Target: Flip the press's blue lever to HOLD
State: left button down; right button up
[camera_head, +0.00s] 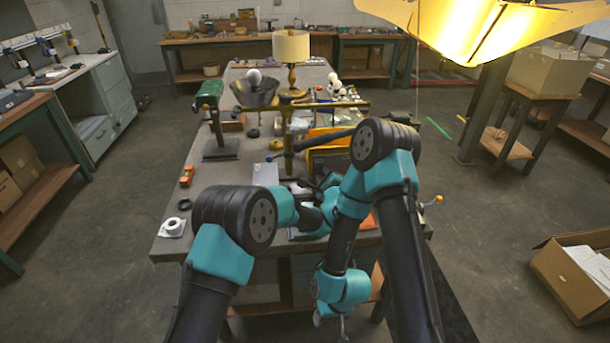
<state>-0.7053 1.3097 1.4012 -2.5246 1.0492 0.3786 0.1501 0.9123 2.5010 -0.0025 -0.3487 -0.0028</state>
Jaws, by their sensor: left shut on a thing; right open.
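A brass-coloured post with a crossbar (287,135) stands mid-table, probably the press. A dark rod (315,143) slants beside it, with a small blue knob (270,158) at its left end. I cannot tell for sure that this is the blue lever, and no HOLD mark is readable. My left gripper (322,186) is low over the table, right of and nearer than the knob. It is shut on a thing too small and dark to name. My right gripper (342,324) is open, pointing down in front of the table's near edge. My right arm hides part of the table.
A green tool on a stand (209,95) is at the left of the table (228,178). A grey bowl-like shade (255,94) and a cream lamp (291,46) stand farther back. A white roll (173,227) lies front left. A lit yellow shade (480,27) hangs upper right.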

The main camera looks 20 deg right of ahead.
pick_arm(q)
jog(key=shift+s+d+f, duration=0.1)
jog(key=shift+f, duration=0.05)
dwell(0.3)
jog(key=c, duration=1.1)
grip_release()
jog(key=shift+d, duration=0.1)
jog(key=shift+o, duration=1.2)
jog(key=shift+a, duration=0.25)
